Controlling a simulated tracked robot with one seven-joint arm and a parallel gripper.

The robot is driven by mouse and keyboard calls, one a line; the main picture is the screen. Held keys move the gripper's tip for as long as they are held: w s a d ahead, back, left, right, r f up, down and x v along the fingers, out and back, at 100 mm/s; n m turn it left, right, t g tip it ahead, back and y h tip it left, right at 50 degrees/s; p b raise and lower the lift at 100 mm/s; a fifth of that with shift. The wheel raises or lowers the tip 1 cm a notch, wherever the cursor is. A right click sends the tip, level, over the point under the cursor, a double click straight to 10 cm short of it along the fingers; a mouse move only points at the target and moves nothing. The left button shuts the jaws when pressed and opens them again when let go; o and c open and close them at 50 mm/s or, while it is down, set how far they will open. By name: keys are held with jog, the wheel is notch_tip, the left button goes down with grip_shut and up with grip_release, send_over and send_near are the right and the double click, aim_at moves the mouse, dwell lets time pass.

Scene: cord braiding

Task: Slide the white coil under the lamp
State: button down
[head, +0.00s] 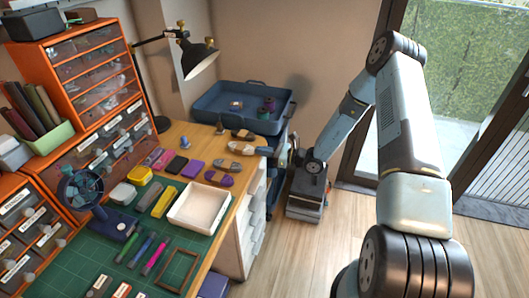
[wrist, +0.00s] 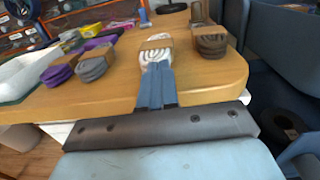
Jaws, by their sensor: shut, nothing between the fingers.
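The white coil (head: 241,149) lies flat on the wooden desk near its right edge, with a tan band around it. In the wrist view the white coil (wrist: 155,47) is straight ahead of my fingertips. My gripper (head: 262,150) is shut and empty, low over the desk edge. In the wrist view its closed blue fingers (wrist: 158,68) point at the coil's near end; whether they touch it I cannot tell. The black lamp (head: 199,58) hangs over the back left of the desk, its head tilted down. I cannot make out the lamp in the wrist view.
A brown coil (wrist: 210,40) lies close to the right of the white coil. A grey coil (wrist: 95,63) and a purple coil (wrist: 58,73) lie to the left. A white tray (head: 226,205) and a green mat (head: 75,252) lie nearer. A blue tub (head: 225,108) stands behind the desk.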

aim_at(250, 147)
jog(key=x, duration=0.5)
jog(key=shift+w+a, duration=0.1)
jog(key=shift+a, duration=0.05)
